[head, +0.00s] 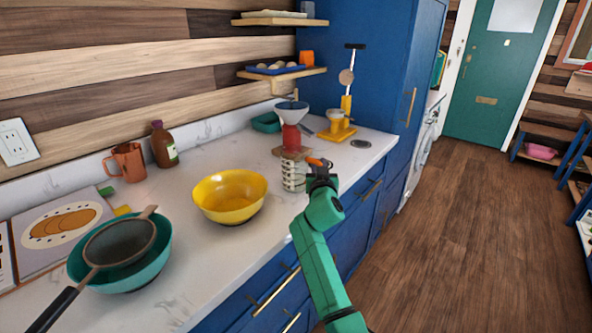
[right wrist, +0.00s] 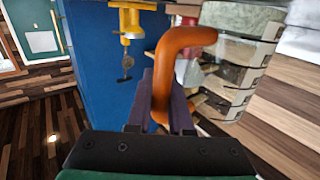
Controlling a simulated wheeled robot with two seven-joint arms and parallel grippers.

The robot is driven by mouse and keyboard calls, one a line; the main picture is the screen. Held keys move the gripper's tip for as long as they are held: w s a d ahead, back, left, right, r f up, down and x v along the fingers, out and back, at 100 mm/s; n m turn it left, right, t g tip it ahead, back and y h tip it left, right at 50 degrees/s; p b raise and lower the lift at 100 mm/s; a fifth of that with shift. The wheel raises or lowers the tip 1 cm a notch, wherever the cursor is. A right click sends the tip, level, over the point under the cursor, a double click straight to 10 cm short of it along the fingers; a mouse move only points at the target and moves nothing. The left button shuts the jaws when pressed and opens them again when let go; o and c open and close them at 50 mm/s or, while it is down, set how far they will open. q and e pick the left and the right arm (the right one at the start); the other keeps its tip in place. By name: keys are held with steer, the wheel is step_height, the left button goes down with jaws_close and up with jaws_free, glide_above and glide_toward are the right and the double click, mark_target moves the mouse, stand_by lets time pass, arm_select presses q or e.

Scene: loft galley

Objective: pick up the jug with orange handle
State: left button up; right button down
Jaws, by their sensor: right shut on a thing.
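The jug (head: 293,176) is see-through with dark bands around it and stands out by its orange handle (head: 316,162). It is upright at the front edge of the counter; I cannot tell whether its base touches the top. My right gripper (head: 321,172) is shut on the handle from the right. In the right wrist view the orange handle (right wrist: 178,60) runs between my dark fingers (right wrist: 165,115), and the banded jug body (right wrist: 235,65) is to the right of it. My left gripper is not in view.
Behind the jug stands a red bottle with a funnel (head: 291,125) on a wooden board. A yellow bowl (head: 231,210) is to the left, then a teal bowl (head: 160,262) with a sieve. A yellow stand (head: 337,133) is behind right. Open floor (head: 450,230) lies right.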

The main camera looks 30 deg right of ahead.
stand_by(0.4)
step_height(320, 180, up, 20)
steer(key=p, duration=0.1)
stand_by(0.7)
